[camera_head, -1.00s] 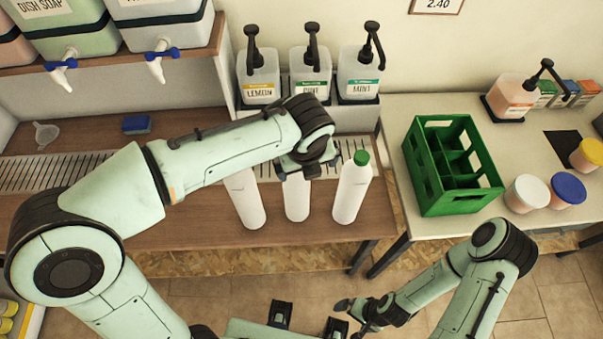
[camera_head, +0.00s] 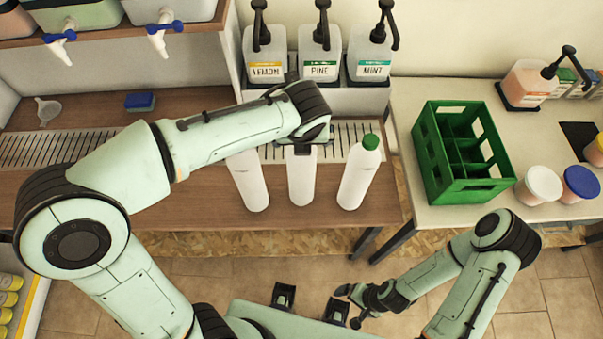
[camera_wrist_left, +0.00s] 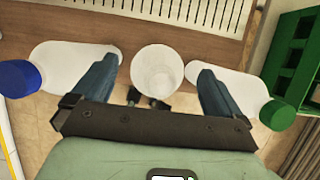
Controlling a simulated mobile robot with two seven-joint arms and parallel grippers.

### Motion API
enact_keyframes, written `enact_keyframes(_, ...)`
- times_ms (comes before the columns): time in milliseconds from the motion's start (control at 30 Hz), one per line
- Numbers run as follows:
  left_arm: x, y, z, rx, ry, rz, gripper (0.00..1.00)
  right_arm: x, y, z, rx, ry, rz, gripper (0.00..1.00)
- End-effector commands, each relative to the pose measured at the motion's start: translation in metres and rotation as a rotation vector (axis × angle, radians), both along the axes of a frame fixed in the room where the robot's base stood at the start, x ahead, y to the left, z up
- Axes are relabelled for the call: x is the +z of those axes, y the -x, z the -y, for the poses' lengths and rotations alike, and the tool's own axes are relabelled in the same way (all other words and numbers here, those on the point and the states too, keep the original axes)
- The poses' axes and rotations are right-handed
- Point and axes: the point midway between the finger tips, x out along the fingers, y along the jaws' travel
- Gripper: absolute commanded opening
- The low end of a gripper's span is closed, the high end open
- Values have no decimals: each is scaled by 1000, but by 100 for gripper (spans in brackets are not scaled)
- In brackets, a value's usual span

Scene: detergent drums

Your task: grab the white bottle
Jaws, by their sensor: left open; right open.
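Three white bottles stand in a row on the wooden counter: a left one (camera_head: 249,183), a middle one (camera_head: 301,180) and a right one with a green cap (camera_head: 359,178). My left gripper (camera_head: 302,148) is over the middle bottle's top. In the left wrist view, the left gripper (camera_wrist_left: 157,72) is open, with the middle bottle (camera_wrist_left: 157,68) end-on between its fingers and a gap each side. The left bottle (camera_wrist_left: 75,65) shows a blue cap there; the green-capped bottle (camera_wrist_left: 232,92) is outside the other finger. My right gripper (camera_head: 351,304) is low, open and empty.
Lemon, pine and mint pump dispensers (camera_head: 319,55) stand behind the bottles. A green crate (camera_head: 462,190) and lidded tubs (camera_head: 538,186) sit on the right-hand table. A blue sponge (camera_head: 140,102) and a funnel (camera_head: 47,110) lie on the left counter.

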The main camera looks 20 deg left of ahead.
Motion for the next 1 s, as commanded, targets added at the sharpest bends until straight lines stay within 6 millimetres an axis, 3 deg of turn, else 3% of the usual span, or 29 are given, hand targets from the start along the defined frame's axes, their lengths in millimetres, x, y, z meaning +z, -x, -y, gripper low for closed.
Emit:
enact_keyframes(167,-21,-7,-2,0,0,-2,100,-4,2,0,0,0,-2,100)
enact_keyframes(433,-23,-9,-3,1,1,0,100,-4,2,0,0,0,-2,100)
enact_keyframes(467,-23,-9,-3,1,1,0,94,-4,2,0,0,1,-2,100)
enact_keyframes(600,-23,-9,-3,1,1,0,48,-4,2,0,0,0,-2,100)
enact_keyframes(667,-23,-9,-3,1,1,0,31,-4,2,0,0,0,-2,100)
enact_keyframes(1000,-19,-9,-3,1,1,1,30,-3,1,0,0,0,-1,100)
